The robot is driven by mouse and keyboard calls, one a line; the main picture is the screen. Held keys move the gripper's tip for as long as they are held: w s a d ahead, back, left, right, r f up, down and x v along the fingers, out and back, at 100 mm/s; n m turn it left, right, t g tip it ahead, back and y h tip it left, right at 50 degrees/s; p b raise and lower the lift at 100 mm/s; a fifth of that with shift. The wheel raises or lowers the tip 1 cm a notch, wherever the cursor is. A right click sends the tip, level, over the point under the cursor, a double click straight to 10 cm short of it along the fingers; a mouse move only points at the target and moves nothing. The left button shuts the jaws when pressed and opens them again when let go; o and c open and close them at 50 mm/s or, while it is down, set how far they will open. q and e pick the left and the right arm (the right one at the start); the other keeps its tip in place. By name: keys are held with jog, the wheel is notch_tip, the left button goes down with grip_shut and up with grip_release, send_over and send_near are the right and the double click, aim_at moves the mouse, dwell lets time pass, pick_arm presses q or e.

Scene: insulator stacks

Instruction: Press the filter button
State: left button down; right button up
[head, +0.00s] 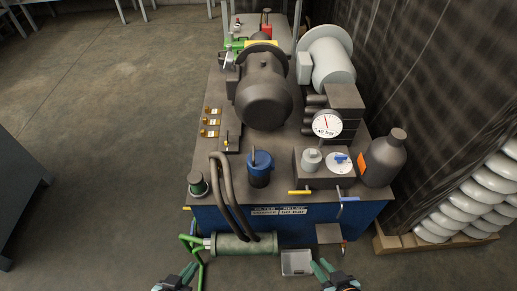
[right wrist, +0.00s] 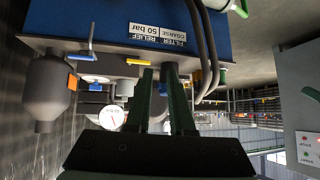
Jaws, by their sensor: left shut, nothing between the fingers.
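The machine has a blue tank (head: 290,230) with a white label (head: 281,211) on its front; in the right wrist view the label (right wrist: 157,35) appears upside down, reading "FILTER RELIEF", "COARSE" and "50 bar". A dark cylinder with a blue cap (head: 261,160) stands on the top above the label. I cannot tell which part is the filter button. My left gripper (head: 182,272) is shut and empty at the bottom, left of the green cylinder. My right gripper (head: 322,267) is in front of the tank; its fingers (right wrist: 163,75) are apart with nothing held.
A yellow lever (head: 300,192), a blue lever (head: 349,199) and a gauge (head: 327,124) are above. Open floor (head: 110,130) lies at left.

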grip_shut()
dwell(1.4)
